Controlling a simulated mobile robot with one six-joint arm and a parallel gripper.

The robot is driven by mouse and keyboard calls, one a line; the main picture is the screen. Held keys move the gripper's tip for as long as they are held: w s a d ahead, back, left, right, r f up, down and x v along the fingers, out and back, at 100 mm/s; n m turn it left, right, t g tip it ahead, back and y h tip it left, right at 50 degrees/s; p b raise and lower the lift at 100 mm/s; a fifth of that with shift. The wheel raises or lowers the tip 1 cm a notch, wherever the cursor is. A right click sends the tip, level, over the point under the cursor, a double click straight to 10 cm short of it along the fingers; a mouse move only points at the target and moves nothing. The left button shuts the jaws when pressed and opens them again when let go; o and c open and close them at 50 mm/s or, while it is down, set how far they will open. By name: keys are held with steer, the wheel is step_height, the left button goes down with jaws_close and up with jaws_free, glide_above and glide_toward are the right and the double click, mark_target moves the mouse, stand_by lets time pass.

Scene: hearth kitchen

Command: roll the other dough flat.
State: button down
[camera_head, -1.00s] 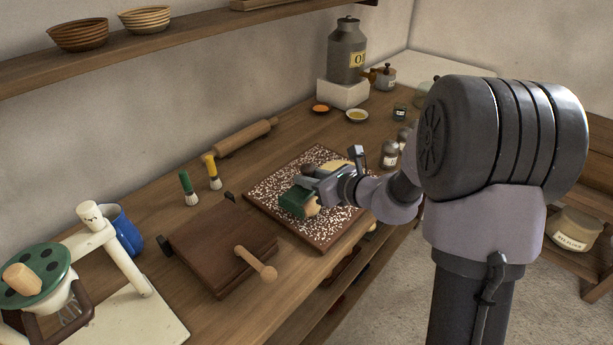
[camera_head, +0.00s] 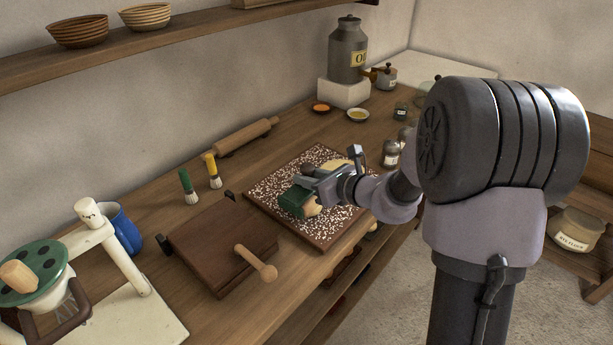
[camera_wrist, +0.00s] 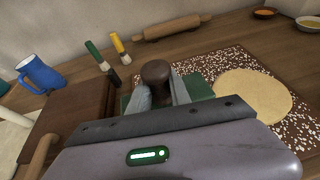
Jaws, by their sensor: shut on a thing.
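A speckled brown-and-white board (camera_head: 275,182) lies on the wooden counter. A flat, round, pale dough (camera_wrist: 252,96) rests on it to the right in the wrist view; its edge also shows in the head view (camera_head: 335,166). My gripper (camera_wrist: 160,86) is shut on the dark brown knob (camera_wrist: 156,71) of a green tool (camera_head: 296,203), which is low over the board. I cannot tell whether the tool touches it. A small rounded tan piece (camera_head: 314,208) shows beside the green body; whether it is dough or part of the tool is unclear.
A wooden rolling pin (camera_head: 246,137) lies behind the board. Green (camera_head: 188,187) and yellow (camera_head: 211,171) brushes stand left of it. A dark hinged wooden press (camera_head: 222,245) with a handle sits close at the left. Shakers (camera_head: 391,154) stand at the right.

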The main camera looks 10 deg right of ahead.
mark_target(310, 167)
steer(key=shift+s+d, duration=0.15)
steer(key=shift+s, duration=0.05)
steer(key=shift+x, duration=0.8)
steer(key=shift+s+d+r, duration=0.1)
steer(key=shift+s+d, duration=0.3)
steer(key=shift+s, duration=0.25)
steer(key=shift+w+a+b, duration=0.3)
steer(key=shift+w+a, duration=0.2)
steer(key=shift+w, duration=0.05)
steer(key=shift+s+d, duration=0.5)
steer(key=shift+s, duration=0.05)
steer(key=shift+x, duration=0.8)
steer(key=shift+s+d, duration=0.4)
steer(key=shift+s, duration=0.25)
steer(key=shift+w+a, duration=0.5)
steer(key=shift+w, duration=0.1)
steer(key=shift+s+d, duration=0.5)
steer(key=shift+s, duration=0.1)
step_height(310, 167, up, 7)
steer(key=p, duration=0.6)
steer(key=shift+f, duration=0.25)
